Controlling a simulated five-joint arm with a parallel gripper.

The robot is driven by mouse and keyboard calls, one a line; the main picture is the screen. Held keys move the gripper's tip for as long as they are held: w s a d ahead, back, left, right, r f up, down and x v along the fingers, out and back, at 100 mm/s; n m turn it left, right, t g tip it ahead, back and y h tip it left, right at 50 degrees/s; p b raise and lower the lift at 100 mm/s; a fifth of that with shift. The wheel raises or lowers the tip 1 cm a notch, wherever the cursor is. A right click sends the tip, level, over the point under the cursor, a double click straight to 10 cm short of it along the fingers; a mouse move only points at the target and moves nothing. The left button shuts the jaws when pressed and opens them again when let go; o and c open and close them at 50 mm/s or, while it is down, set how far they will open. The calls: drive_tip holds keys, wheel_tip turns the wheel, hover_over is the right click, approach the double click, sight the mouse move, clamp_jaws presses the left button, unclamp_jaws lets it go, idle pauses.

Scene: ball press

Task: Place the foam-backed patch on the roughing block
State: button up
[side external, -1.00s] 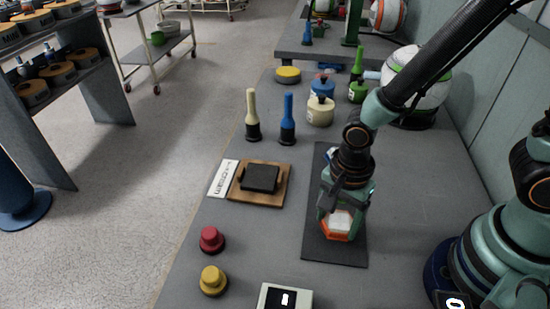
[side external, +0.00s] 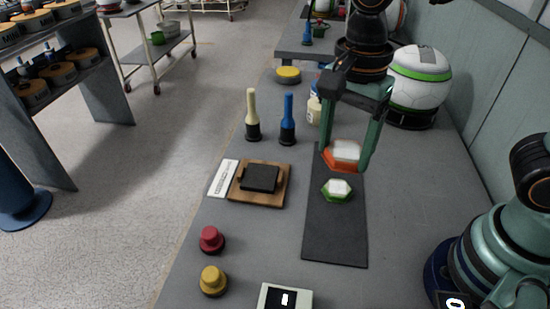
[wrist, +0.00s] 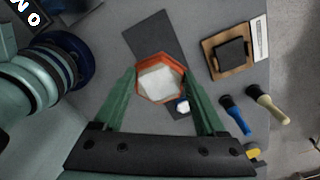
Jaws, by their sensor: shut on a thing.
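My gripper (side external: 348,155) is shut on an orange-rimmed hexagonal patch with a white middle (side external: 343,150), held above the far part of the dark mat. The same patch (wrist: 159,80) sits between the green fingers in the wrist view. A green-rimmed hexagonal patch with a white top (side external: 338,189) lies on the mat, just below the held one in the picture. The roughing block appears to be the black block (side external: 260,178) on a wooden board, left of the mat; it also shows in the wrist view (wrist: 231,50). Its top is bare.
The dark mat (side external: 335,235) is clear toward the front. A white label strip (side external: 222,178) lies beside the board. Cream (side external: 252,115) and blue (side external: 288,118) handled tools stand behind it. Red (side external: 211,239) and yellow (side external: 213,280) knobs stand in front.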

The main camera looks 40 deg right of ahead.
drive_tip(key=w+a+r+m, duration=0.1)
drive_tip(key=w+a, duration=0.1)
drive_tip(key=w, duration=0.4)
drive_tip(key=w+a+r+m, duration=0.1)
drive_tip(key=w+r, duration=0.1)
drive_tip(key=w, duration=0.3)
drive_tip(key=m, duration=0.2)
hover_over(257, 177)
drive_tip(key=f, duration=0.2)
wheel_tip(257, 177, down, 19)
drive_tip(key=shift+f, duration=0.2)
drive_tip(key=shift+f, duration=0.1)
